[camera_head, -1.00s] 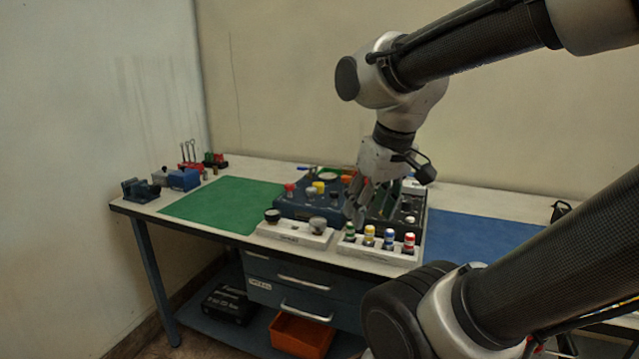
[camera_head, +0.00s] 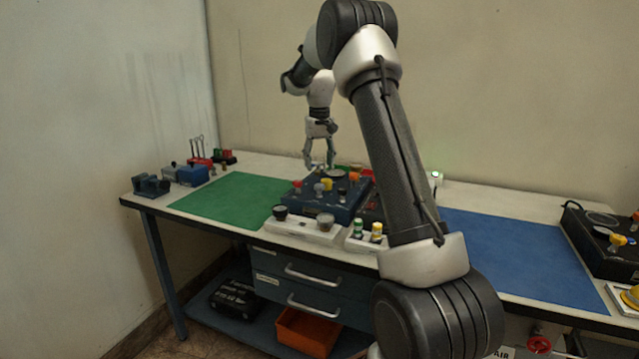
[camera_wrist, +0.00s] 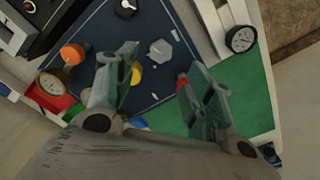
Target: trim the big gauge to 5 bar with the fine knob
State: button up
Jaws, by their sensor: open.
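My gripper (camera_head: 320,163) is open and empty, above the back of the dark blue trainer panel (camera_head: 318,212). In the wrist view, its fingers (camera_wrist: 157,72) spread over the panel, with a grey knob (camera_wrist: 160,50) and a yellow knob (camera_wrist: 136,73) showing between them. A red knob (camera_wrist: 182,80) shows at the right finger. An orange knob (camera_wrist: 72,54) lies left of the fingers, beside a round white-faced gauge (camera_wrist: 52,84). Its reading is too small to tell. I cannot tell which knob is the fine one.
A white block with a black-rimmed dial (camera_wrist: 241,38) stands before the panel. A green mat (camera_head: 228,199) lies left and a blue mat (camera_head: 515,255) right, both clear. Another dark unit (camera_head: 590,250) stands far right. My arm hides part of the bench.

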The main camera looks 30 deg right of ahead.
aim_at(319, 185)
jog(key=shift+s, duration=0.1)
notch_tip(319, 185, down, 7)
jog(key=shift+f, duration=0.2)
jog(key=shift+c, duration=0.3)
